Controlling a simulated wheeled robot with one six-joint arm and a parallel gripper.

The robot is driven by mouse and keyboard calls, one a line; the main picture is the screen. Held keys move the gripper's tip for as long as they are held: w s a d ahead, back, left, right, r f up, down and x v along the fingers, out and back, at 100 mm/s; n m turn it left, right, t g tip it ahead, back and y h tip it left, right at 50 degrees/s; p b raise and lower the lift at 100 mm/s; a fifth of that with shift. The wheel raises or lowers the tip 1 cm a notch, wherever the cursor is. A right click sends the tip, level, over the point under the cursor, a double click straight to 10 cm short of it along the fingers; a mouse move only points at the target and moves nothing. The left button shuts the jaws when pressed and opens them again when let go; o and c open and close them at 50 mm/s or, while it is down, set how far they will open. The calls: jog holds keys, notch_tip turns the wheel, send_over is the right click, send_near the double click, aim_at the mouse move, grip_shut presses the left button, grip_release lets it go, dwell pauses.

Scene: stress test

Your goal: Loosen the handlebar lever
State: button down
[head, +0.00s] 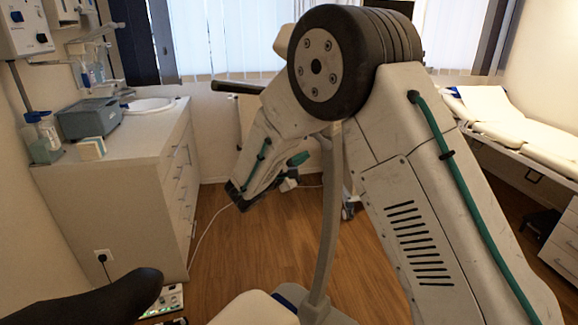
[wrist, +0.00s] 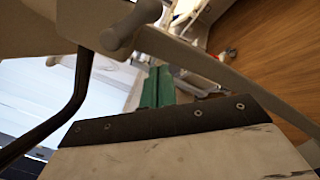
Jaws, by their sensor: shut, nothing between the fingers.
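My gripper (wrist: 152,88) shows in the wrist view as two green fingers side by side with no clear gap, past the dark bolted plate of my arm. A grey, round-ended knob-like lever (wrist: 131,24) sticks out from a pale frame part near the top of that view. It may be the handlebar lever. It appears above and left of the fingers, apart from them in the picture; the depth between them is unclear. A dark bent bar (wrist: 72,105) runs down from the frame at left. In the head view, a black handlebar grip (head: 238,88) shows behind my arm, which hides most of the handlebar.
A dark padded part (head: 95,300) fills the lower left corner. A cabinet (head: 125,185) with a sink stands at left, an examination bed (head: 510,125) at right. Wooden floor (head: 215,240) is open between.

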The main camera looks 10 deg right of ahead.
jog(key=shift+s+d+r, duration=0.45)
jog(key=shift+d+r, duration=0.2)
jog(key=shift+d, duration=0.05)
jog(key=shift+s+d+r, duration=0.45)
jog(key=shift+d+r, duration=0.2)
jog(key=shift+d, duration=0.05)
